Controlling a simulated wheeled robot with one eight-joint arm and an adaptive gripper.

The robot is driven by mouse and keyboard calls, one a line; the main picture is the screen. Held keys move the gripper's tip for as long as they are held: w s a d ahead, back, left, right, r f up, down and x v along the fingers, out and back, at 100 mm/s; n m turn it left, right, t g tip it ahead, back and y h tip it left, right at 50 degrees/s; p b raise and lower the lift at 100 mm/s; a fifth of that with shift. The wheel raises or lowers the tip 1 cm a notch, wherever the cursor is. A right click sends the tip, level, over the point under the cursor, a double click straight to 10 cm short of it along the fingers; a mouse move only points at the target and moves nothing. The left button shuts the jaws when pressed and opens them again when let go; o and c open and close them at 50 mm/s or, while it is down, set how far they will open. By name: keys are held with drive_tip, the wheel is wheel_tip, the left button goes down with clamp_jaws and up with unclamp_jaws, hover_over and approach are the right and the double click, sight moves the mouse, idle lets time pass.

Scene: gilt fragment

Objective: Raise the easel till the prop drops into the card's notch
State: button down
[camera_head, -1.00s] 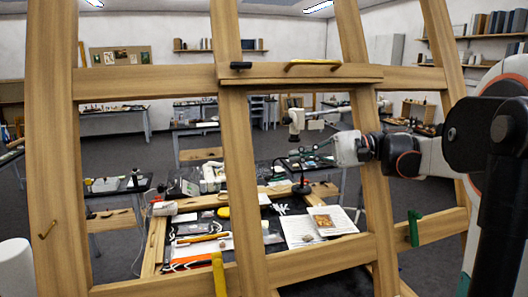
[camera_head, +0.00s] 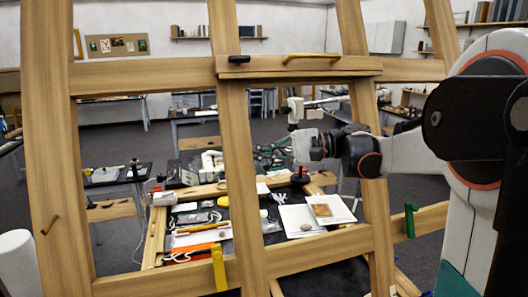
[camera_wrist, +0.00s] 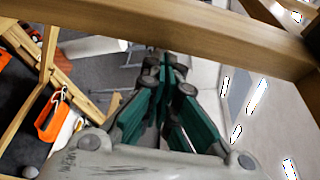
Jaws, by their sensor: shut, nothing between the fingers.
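A small gilt-brown picture (camera_head: 321,210) lies on a pale panel (camera_head: 341,208) on the dark worktable, seen through a large wooden frame (camera_head: 235,170). I cannot make out an easel's hinge, a prop or a notch at this size. My gripper (camera_head: 272,156) reaches in from the right behind the frame, up and left of the picture and apart from it. Its green fingers (camera_wrist: 162,82) are together and hold nothing in the wrist view.
The frame's posts and crossbars stand close in front of me; a wooden bar (camera_wrist: 170,35) crosses the wrist view. A yellow clip (camera_head: 218,267) and a green clip (camera_head: 410,221) sit on the lower rail. Pale sheets, a stone (camera_head: 305,227) and tools crowd the worktable.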

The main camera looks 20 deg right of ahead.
drive_tip(key=shift+s, duration=0.1)
drive_tip(key=s+a+r+v, duration=0.1)
drive_tip(key=s+v, duration=0.1)
drive_tip(key=v, duration=1.1)
drive_tip(key=shift+s, duration=0.15)
idle(0.4)
drive_tip(key=shift+a, duration=0.15)
